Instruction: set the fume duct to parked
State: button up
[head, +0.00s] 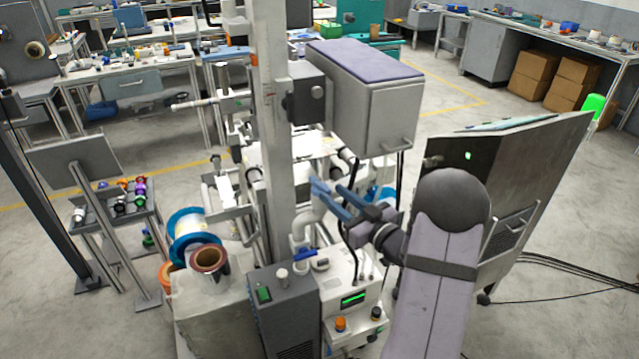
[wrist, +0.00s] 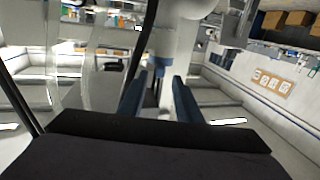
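A white curved pipe (head: 307,220), which looks like the fume duct, stands beside the grey column at the middle of the head view. My gripper (head: 322,197) has blue fingers and is close to the pipe's upper part. In the wrist view the fingers (wrist: 158,92) are spread apart, with a gap between them. A pale upright part (wrist: 180,45) shows beyond the fingers; I cannot tell whether it is the duct. I see no clear contact, and nothing is plainly held. The duct's setting cannot be read.
A tall grey column (head: 277,130) carries a grey box (head: 375,110) above my gripper. A control unit with a green display (head: 352,299) stands below. A large grey cabinet (head: 520,190) is to the right. Reels (head: 209,260) sit at the left. Black cables hang near my gripper.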

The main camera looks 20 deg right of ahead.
aim_at(320, 183)
jog(key=shift+p+x, duration=1.05)
jog(key=shift+x, duration=2.6)
grip_shut()
